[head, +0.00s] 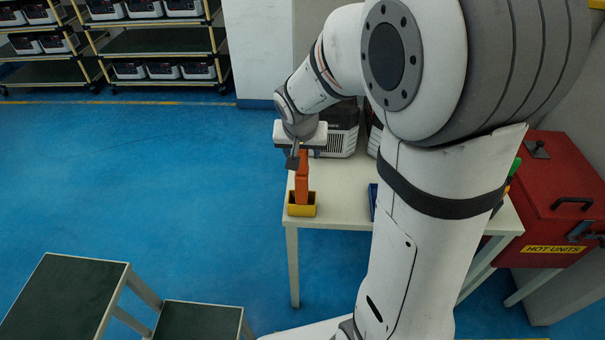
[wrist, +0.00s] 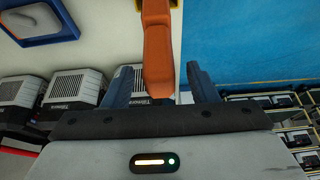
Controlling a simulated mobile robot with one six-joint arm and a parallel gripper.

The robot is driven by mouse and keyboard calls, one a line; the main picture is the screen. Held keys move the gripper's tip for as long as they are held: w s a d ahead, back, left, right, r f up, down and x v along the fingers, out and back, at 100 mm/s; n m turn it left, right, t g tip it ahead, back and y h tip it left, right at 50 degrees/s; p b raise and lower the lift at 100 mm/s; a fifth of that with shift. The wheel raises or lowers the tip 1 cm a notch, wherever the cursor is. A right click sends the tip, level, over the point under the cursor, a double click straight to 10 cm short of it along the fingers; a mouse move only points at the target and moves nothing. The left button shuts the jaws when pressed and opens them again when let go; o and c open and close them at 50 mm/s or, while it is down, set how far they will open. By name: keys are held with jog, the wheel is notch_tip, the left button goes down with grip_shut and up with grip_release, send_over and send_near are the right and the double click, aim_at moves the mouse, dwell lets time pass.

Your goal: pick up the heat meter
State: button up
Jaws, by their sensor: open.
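The heat meter, an orange upright handheld device (head: 302,183), stands in a small yellow holder (head: 301,210) at the table's left front corner. In the wrist view the orange body (wrist: 157,50) reaches between my two fingers. My gripper (head: 294,160) is at the meter's upper end. In the wrist view my gripper (wrist: 161,84) is open, with a finger on either side of the orange body and a gap showing on each side. The meter's lower end is hidden inside the holder.
The white table (head: 335,215) also bears grey-black units (head: 341,135) at the back and a blue tray (head: 373,203). A red box marked HOT-UNITS (head: 555,195) stands at right. Dark-topped steps (head: 65,295) stand at lower left. Blue floor at left is clear.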

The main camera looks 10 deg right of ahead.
jog(key=shift+x, duration=1.2)
jog(key=shift+c, duration=0.5)
grip_shut()
